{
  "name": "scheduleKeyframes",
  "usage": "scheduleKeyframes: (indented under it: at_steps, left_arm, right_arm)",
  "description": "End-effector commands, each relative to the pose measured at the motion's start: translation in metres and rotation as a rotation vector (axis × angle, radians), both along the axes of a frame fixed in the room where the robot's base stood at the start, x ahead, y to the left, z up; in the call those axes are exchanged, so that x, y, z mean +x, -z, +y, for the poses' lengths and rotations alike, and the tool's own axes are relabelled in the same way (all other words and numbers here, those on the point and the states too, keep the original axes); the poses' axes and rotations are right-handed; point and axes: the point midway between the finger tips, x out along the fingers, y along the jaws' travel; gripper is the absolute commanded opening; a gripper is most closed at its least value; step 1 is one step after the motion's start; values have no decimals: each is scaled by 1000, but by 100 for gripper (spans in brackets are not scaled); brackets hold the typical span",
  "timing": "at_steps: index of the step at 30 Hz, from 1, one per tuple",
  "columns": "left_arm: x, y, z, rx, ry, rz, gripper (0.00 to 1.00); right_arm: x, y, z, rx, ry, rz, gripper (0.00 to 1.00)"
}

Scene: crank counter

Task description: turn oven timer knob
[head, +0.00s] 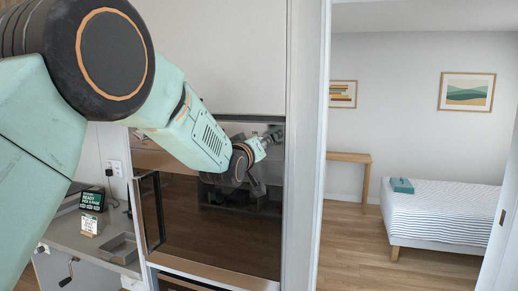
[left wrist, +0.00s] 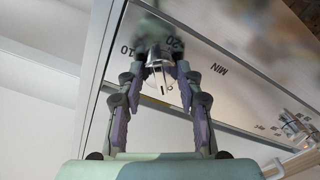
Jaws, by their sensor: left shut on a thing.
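The oven (head: 215,225) has a dark glass front and stands in the wall unit. Its control panel carries a silver timer knob (left wrist: 155,72) with a dark pointer line. Printed marks "10", "20" and "MIN" show beside it in the left wrist view. My left gripper (left wrist: 158,62) is shut on the knob, with one purple-padded finger on each side. In the head view my left gripper (head: 270,138) is small and reaches the upper right of the oven front; the knob is not clear there. My right gripper is not in view.
A second metallic knob-like part (left wrist: 292,128) sits farther along the panel. A counter (head: 90,235) with a small dark sign (head: 91,200) and a crank (head: 68,272) is at the left. A doorway at the right opens onto a room with a bed (head: 440,215).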

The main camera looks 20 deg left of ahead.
Motion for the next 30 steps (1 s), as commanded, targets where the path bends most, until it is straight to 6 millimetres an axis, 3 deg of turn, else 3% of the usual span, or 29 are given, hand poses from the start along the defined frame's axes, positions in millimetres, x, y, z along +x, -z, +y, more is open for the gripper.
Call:
scheduleKeyframes:
  at_steps: [19, 20, 27, 30]
  left_arm:
    - [0, -2, 0, -51, 0, 0, 4]
    - [0, -2, 0, -51, 0, 0, 38]
    - [0, -1, 0, -50, -1, 1, 58]
    - [0, -1, 0, -50, -1, 1, 59]
  right_arm:
    - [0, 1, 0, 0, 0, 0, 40]
    - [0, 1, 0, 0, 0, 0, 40]
    - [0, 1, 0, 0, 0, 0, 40]
    - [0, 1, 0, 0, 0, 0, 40]
